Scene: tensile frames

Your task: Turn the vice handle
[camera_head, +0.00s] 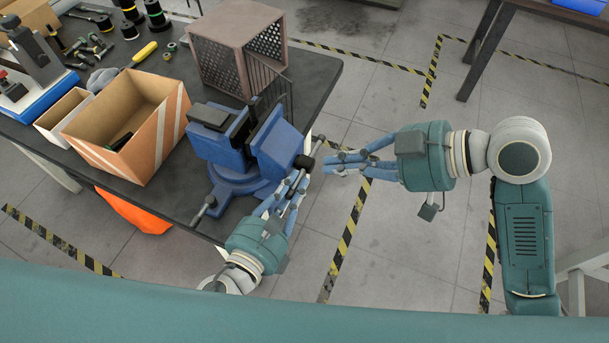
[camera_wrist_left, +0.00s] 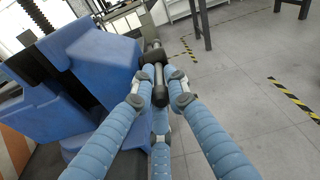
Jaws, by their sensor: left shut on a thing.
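The blue bench vice (camera_head: 236,150) stands at the table's front right corner. Its metal handle (camera_head: 314,150) is a thin bar through a dark hub at the vice's right end. In the left wrist view the handle (camera_wrist_left: 159,90) runs down from the hub between my fingertips. My left gripper (camera_head: 297,186) is shut on the lower part of the handle; it also shows in the left wrist view (camera_wrist_left: 163,98). My right gripper (camera_head: 328,164) is open and empty, just right of the handle with its fingers pointing at it.
A brown crate with mesh sides (camera_head: 218,62) stands behind the vice. An open striped cardboard box (camera_head: 160,150) stands to its left. A yellow-handled screwdriver (camera_head: 144,53) and other small items lie farther back.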

